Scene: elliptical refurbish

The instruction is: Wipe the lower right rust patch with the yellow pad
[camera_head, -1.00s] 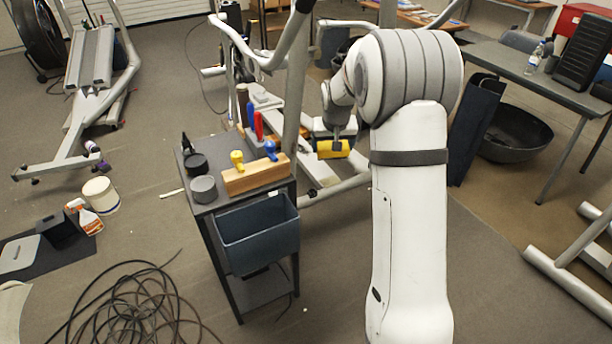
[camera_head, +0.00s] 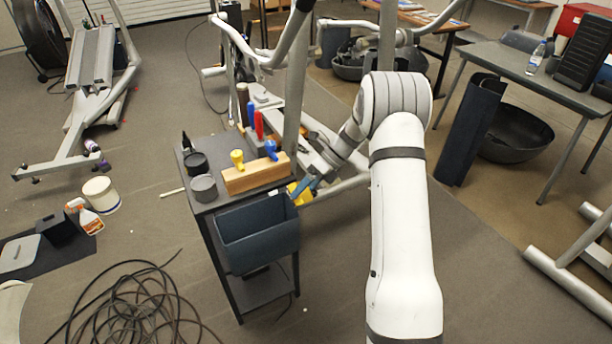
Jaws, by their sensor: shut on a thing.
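My gripper (camera_head: 312,183) is low, just right of the small cart, and shut on the yellow pad (camera_head: 303,194). The pad shows as a small yellow piece, partly covered by the gripper. It is close to the lower frame of the grey elliptical machine (camera_head: 293,85). I cannot tell whether the pad touches the frame. The lower right rust patch cannot be made out in this view.
The dark cart (camera_head: 206,207) stands just left of my gripper. A cable coil (camera_head: 135,305) lies on the floor.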

